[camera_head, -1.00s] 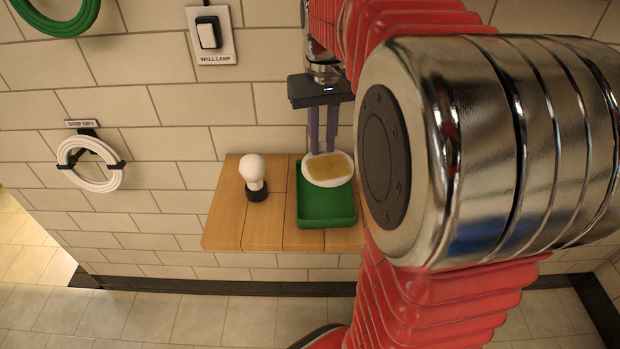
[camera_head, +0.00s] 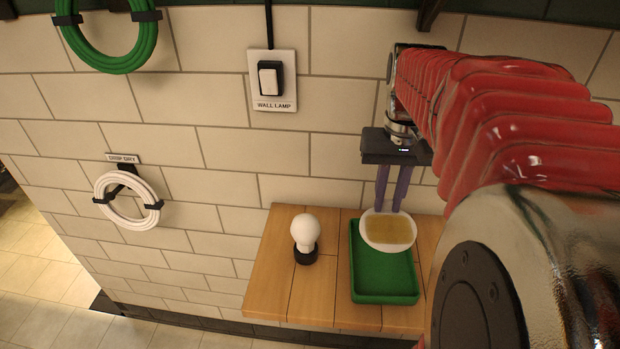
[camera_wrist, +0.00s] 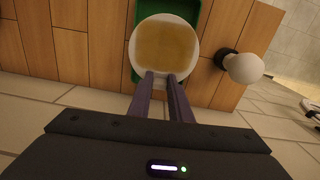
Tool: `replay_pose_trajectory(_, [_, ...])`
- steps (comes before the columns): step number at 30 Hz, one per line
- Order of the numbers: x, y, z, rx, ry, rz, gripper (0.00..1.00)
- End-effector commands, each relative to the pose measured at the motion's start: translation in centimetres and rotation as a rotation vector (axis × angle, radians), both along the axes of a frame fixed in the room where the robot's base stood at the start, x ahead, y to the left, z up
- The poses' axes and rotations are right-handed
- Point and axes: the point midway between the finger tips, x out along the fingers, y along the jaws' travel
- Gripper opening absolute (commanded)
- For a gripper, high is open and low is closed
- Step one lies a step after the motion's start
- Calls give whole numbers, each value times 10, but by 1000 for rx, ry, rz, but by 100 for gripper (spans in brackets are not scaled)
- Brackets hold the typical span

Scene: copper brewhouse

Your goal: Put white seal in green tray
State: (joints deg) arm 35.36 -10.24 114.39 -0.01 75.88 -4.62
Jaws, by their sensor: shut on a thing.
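The white seal (camera_head: 366,231) is a round white disc with a tan, squarish middle. My gripper (camera_head: 389,209) is shut on its rim at the wall side, with two purple fingers pointing down. The seal is over the back half of the green tray (camera_head: 385,284), a shallow rectangular tray on a wooden shelf. The gap between seal and tray floor cannot be told. In the wrist view the seal (camera_wrist: 164,22) lies beyond the fingertips (camera_wrist: 166,76) and hides much of the tray (camera_wrist: 141,10).
A white bulb on a black base (camera_head: 306,238) stands on the wooden shelf (camera_head: 268,280), left of the tray. A white coil (camera_head: 128,219) and a green coil (camera_head: 117,64) hang on the tiled wall. A lamp switch (camera_head: 271,80) is above the shelf.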

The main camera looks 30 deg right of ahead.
Motion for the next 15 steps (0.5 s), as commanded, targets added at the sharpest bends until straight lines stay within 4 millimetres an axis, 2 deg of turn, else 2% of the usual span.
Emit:
replay_pose_trajectory(5, [0,0,-10,1,2,-2,0])
replay_pose_trajectory(15, [-1,-1,-59,1,2,-3,0])
